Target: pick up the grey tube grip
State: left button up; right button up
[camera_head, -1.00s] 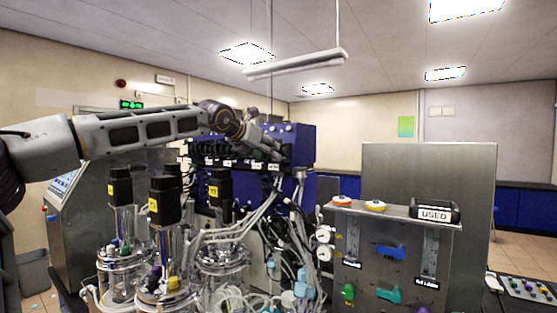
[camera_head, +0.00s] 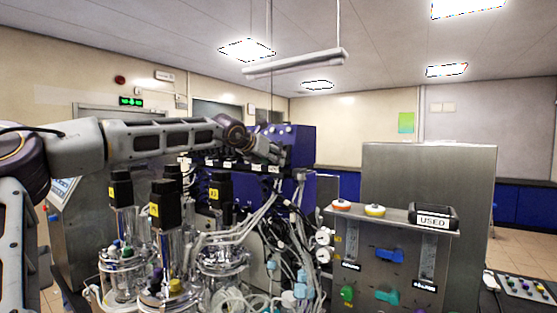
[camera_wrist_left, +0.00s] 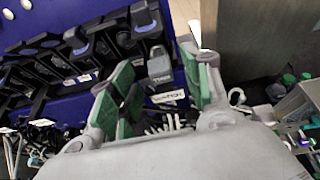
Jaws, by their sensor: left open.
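A small grey block, which looks like the grey tube grip (camera_wrist_left: 159,66), shows in the left wrist view in front of the blue panel. A pale label (camera_wrist_left: 168,97) sits just below it. My left gripper (camera_wrist_left: 157,75) is open, with its green-padded fingers on either side of the grip in that view. I see no finger closed on it, and cannot tell how far it lies in depth. In the head view my left gripper (camera_head: 274,151) is at the front of the blue unit, and the grip cannot be made out there. My right gripper is not in view.
A row of black clamps (camera_wrist_left: 80,50) lines the blue panel (camera_wrist_left: 66,14) beside the grip. Below stand glass vessels with black motor tops (camera_head: 165,200) and many loose tubes (camera_head: 262,215).

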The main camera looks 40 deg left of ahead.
pick_arm(q)
jog(key=shift+w, duration=0.15)
dwell(0.4)
jog(key=c, duration=1)
jog(key=shift+c, duration=0.2)
jog(key=shift+r, duration=0.15)
jog(key=s+d+b, duration=0.4)
jog(key=s, duration=0.4)
jog(key=s+d+r+b, duration=0.1)
jog(key=s+d+b, duration=0.2)
jog(key=s, duration=0.4)
jog(key=shift+s+d+b, duration=0.4)
jog(key=shift+d, duration=0.45)
